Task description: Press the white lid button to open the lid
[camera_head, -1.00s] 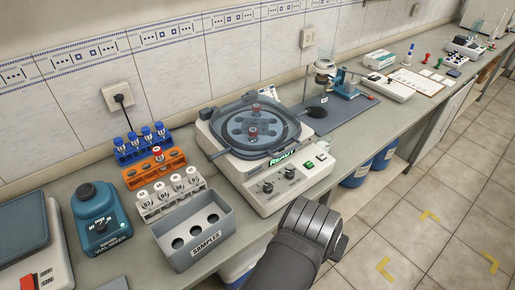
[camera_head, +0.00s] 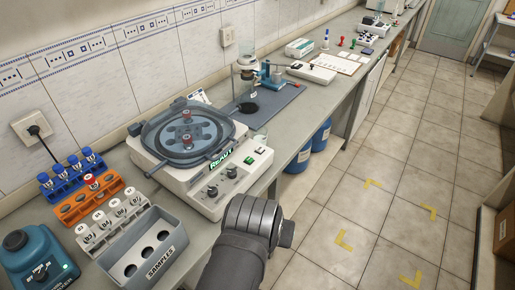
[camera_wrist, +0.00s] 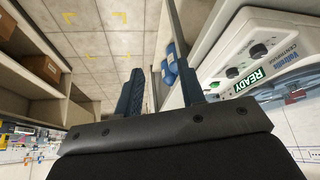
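The white centrifuge (camera_head: 190,185) stands on the bench, its clear blue-grey lid (camera_head: 206,125) down over a rotor holding red-capped tubes. Its front panel has a green READY display (camera_head: 221,158), two dark knobs, a green button (camera_head: 248,160) and a small white button (camera_head: 260,150). In the wrist view the centrifuge panel (camera_wrist: 225,50) is at the upper right, turned in the picture. My gripper (camera_wrist: 160,72) has its two dark blue fingers apart with nothing between them, beside the panel and over the bench edge and floor. My fingers are hidden in the head view.
A grey samples box (camera_head: 170,262), a white tube rack (camera_head: 88,240), an orange rack (camera_head: 72,211) and a blue mixer (camera_head: 35,262) stand left of the centrifuge. A burette stand (camera_head: 264,75) is beyond it. Blue drums (camera_head: 321,135) stand under the bench; the floor at right is open.

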